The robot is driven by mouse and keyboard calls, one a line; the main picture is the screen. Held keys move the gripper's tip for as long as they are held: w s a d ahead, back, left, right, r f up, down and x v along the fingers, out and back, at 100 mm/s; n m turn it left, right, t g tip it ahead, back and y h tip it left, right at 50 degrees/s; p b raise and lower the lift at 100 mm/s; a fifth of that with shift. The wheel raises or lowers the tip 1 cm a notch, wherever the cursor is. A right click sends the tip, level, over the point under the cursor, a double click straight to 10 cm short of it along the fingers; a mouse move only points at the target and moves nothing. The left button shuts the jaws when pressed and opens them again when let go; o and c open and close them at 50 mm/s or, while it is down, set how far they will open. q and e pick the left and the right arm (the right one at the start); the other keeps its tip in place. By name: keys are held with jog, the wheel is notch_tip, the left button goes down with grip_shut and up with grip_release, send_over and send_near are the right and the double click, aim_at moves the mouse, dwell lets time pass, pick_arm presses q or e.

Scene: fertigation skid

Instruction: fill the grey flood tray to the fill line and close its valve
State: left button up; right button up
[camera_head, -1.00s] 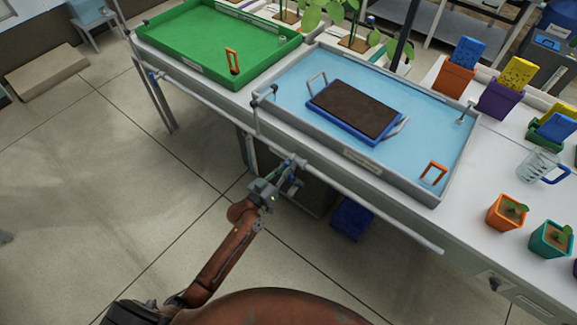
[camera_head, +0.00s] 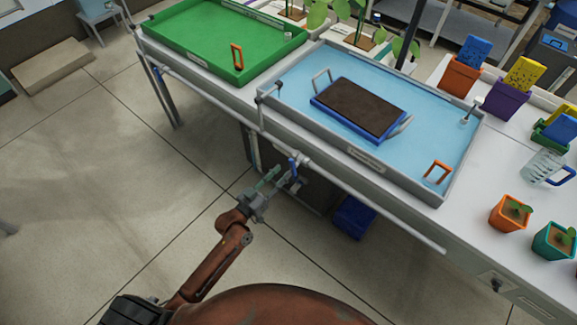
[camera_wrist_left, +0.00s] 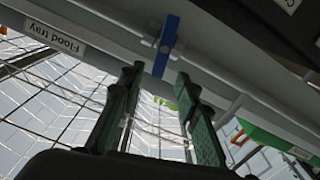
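The grey flood tray (camera_head: 452,183) stands on the bench with light blue water across its floor. A dark slab in a blue carrier (camera_head: 358,108) sits in it. An orange frame-shaped piece (camera_head: 437,172) is at its near right corner; I cannot make out a fill line. The valve's blue handle (camera_head: 293,166) is on the pipe below the tray's front; in the left wrist view the handle (camera_wrist_left: 166,45) lies across the pipe. My left gripper (camera_head: 277,184) is open and empty, its fingertips (camera_wrist_left: 158,82) short of the handle. My right gripper is out of view.
A green tray (camera_head: 200,35) stands left of the grey one. A long rail (camera_head: 390,217) runs along the bench front. Potted seedlings (camera_head: 510,212), a clear jug (camera_head: 540,168) and coloured pots are at the right.

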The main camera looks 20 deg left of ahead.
aim_at(291, 168)
pick_arm(q)
jog(key=v, duration=0.5)
jog(key=shift+s, duration=0.15)
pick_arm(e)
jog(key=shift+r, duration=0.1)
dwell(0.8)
